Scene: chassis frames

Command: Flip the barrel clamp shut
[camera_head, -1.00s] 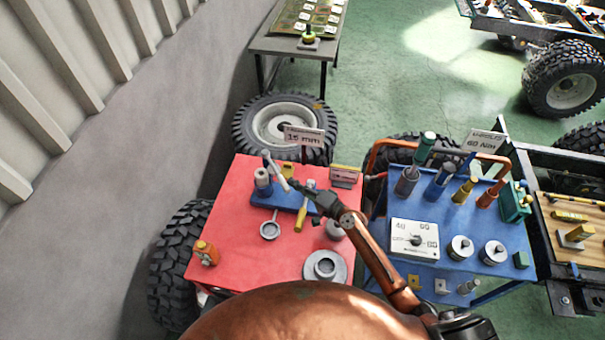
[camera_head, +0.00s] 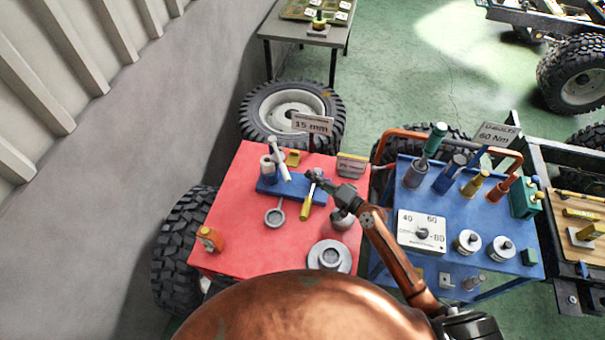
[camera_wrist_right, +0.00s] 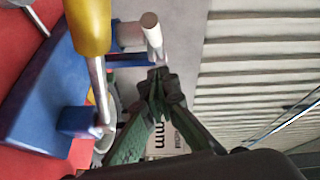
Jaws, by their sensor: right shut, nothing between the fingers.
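The clamp seems to be the fitting on the blue base (camera_head: 318,194) on the red table top. Its pale bar (camera_head: 279,160) stands tilted beside a grey cylinder (camera_head: 268,167). A pale round bar (camera_wrist_right: 152,32) also shows in the wrist view, just beyond the fingertips. My right gripper (camera_head: 316,178) is shut and empty, above the base's right part, to the right of the pale bar. Whether the clamp is latched cannot be told. My left gripper is not in view.
A grey ring tool (camera_head: 275,217), a flanged grey part (camera_head: 329,257) and an orange object (camera_head: 210,239) lie nearer. A blue tool cart (camera_head: 462,205) stands to the right.

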